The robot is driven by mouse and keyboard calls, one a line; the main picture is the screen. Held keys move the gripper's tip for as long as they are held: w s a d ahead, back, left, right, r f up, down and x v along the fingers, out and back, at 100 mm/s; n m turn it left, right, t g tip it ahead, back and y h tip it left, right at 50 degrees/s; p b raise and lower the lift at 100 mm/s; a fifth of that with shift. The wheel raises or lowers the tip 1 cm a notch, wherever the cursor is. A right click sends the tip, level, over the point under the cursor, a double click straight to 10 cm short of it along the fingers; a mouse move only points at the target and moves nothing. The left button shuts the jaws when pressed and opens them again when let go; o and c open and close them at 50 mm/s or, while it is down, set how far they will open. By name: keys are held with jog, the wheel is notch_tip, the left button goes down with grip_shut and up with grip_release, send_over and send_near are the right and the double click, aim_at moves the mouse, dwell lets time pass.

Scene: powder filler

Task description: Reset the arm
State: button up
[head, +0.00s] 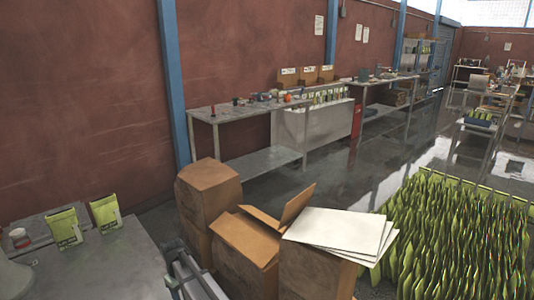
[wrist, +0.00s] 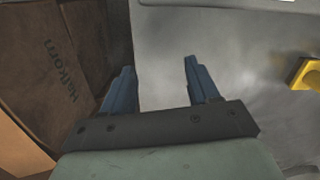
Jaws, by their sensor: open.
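My gripper (wrist: 158,64) shows in the wrist view with its two blue fingers apart and nothing between them. Below the fingers, a grey surface (wrist: 225,30) fills the middle and right of the view. A brown cardboard box (wrist: 50,70) with dark printed lettering lies to the left of the fingers, apart from them. A yellow part (wrist: 306,73) is at the right edge. I cannot clearly make out my gripper in the head view.
Many green pouches (head: 455,240) fill the right. Shelves line the wall.

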jog(key=w+d+f+m, duration=0.1)
jog(key=w+d+f, duration=0.15)
jog(key=d, duration=0.65)
jog(key=s+d+f+m+g, duration=0.1)
jog(key=s+d+f, duration=0.3)
jog(key=d+f, duration=0.3)
jog(key=s+d+f+m+g, duration=0.1)
jog(key=s+d+f+m, duration=0.1)
jog(key=s+d+f, duration=0.45)
jog(key=s+d+f+m+g, duration=0.1)
jog(key=s+d+f, duration=0.15)
jog(key=d, duration=0.75)
jog(key=s+d+f+m+g, duration=0.1)
jog(key=s+d+f+m, duration=0.1)
jog(key=s+d, duration=0.4)
jog(key=s+d+f+m+g, duration=0.1)
jog(key=s+d, duration=0.4)
jog(key=s, duration=1)
jog(key=s+d+f+m+g, duration=0.1)
jog(key=s+d+f+m, duration=0.2)
jog(key=s, duration=0.7)
jog(key=d+f, duration=0.2)
jog(key=d, duration=0.1)
jog(key=shift+s+d+f+y, duration=0.15)
jog(key=shift+d+y, duration=0.15)
jog(key=shift+y, duration=0.1)
